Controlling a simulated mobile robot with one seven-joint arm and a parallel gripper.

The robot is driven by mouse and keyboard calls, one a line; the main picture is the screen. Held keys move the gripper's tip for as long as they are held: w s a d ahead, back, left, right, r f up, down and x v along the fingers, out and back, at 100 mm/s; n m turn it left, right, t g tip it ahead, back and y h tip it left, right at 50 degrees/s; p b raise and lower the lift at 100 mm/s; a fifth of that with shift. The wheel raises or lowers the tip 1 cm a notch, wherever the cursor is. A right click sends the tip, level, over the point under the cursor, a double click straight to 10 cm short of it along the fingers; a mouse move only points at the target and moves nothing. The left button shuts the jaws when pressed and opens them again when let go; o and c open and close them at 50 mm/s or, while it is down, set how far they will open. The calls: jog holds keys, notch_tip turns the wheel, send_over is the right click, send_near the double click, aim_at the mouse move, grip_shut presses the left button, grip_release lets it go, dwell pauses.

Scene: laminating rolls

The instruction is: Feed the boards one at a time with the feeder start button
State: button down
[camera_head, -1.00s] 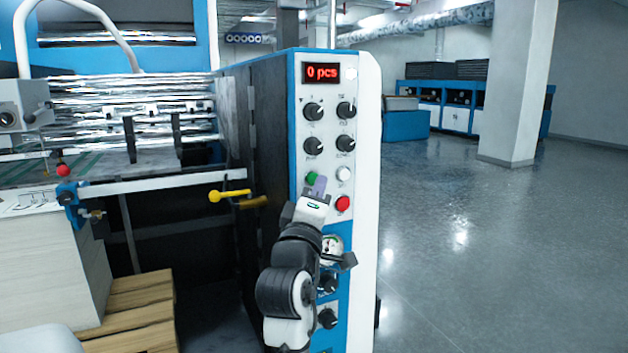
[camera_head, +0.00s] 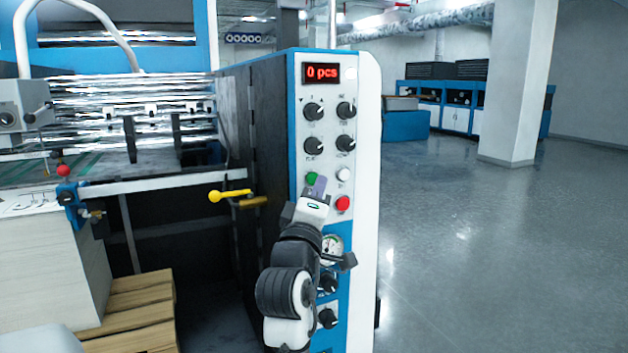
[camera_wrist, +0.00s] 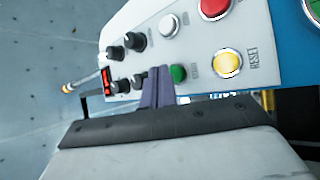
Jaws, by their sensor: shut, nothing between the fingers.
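The machine's control panel (camera_head: 329,100) faces me, with a red display (camera_head: 322,73) reading "0 pcs". A green button (camera_head: 311,179) sits at the left of the panel, partly behind my gripper (camera_head: 319,186). It also shows in the wrist view (camera_wrist: 178,73). My gripper is shut and empty, its fingertips (camera_wrist: 157,84) right beside the green button in the wrist view; I cannot tell whether they touch it. A stack of pale boards (camera_head: 50,270) stands at the lower left on a wooden pallet (camera_head: 130,310).
A white button (camera_head: 343,174) and a red button (camera_head: 343,203) lie just right of my gripper. A yellow "RESET" button (camera_wrist: 228,64) is close by in the wrist view. A yellow-knobbed lever (camera_head: 229,195) sticks out left of the panel. The floor at right is clear.

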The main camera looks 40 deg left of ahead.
dwell(0.8)
jog(key=shift+w+a, duration=0.15)
jog(key=shift+a, duration=0.25)
jog(key=shift+w+a, duration=0.15)
jog(key=shift+a, duration=0.2)
dwell(0.8)
jog(key=shift+d, duration=0.1)
jog(key=shift+s+d, duration=0.35)
jog(key=shift+d, duration=0.3)
